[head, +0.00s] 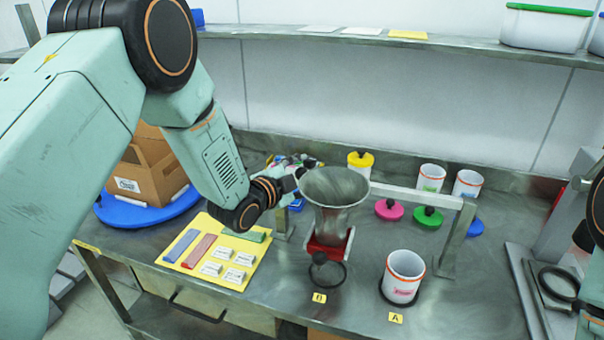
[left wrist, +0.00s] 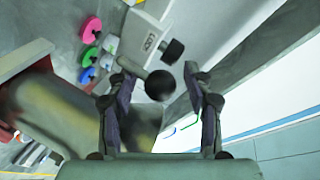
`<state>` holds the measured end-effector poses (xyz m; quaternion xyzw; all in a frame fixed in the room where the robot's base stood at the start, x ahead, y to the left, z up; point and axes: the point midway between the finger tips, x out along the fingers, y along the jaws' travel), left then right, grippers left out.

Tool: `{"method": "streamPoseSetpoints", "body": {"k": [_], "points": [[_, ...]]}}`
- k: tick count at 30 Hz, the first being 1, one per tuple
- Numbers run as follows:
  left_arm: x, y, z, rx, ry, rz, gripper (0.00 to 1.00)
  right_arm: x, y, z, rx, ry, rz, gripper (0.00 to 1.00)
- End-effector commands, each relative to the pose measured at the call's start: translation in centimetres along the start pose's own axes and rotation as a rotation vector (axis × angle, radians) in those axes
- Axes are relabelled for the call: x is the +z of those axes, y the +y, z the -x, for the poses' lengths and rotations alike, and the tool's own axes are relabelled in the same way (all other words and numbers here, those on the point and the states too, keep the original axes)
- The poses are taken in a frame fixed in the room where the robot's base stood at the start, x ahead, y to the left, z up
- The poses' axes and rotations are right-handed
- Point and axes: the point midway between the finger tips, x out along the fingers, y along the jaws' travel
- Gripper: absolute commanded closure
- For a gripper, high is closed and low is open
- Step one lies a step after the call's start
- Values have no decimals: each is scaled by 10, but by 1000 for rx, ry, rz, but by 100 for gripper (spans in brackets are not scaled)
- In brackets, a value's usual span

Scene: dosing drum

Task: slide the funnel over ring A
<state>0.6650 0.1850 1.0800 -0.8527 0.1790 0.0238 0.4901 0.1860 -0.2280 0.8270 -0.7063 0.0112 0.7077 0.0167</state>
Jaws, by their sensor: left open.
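The grey metal funnel (head: 336,190) sits on a red carriage (head: 329,245) on the rail (head: 420,196), above the dark ring by label B (head: 319,298). Ring A (head: 384,294) is to the right, by label A (head: 396,318), with a white, orange-rimmed cup (head: 405,275) standing on it. My left gripper (head: 291,178) is at the funnel's left side, partly hidden in the head view. In the left wrist view its fingers (left wrist: 163,88) are open, with a black ball knob (left wrist: 160,85) on a grey stem between them. Whether they touch the knob I cannot tell. The funnel fills the lower left there (left wrist: 60,108).
Pink (head: 389,209), green (head: 428,217) and blue lids lie behind the rail, near white cups (head: 431,178). A yellow mat (head: 213,253) with blocks lies left of the funnel. A cardboard box (head: 150,172) stands on a blue disc farther left.

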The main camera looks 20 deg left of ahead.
Motion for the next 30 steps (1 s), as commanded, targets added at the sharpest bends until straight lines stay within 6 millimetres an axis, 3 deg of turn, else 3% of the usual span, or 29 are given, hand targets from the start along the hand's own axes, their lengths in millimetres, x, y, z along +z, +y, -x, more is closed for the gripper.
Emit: {"method": "streamPoseSetpoints", "body": {"k": [6,24,30], "points": [[0,0,0,0,0,0,50,0,0,0,0,0,0,60],[1,0,0,0,-2,1,100,0,0,0,0,1,0,60],[1,0,1,1,-3,2,100,0,0,0,0,0,0,60]]}}
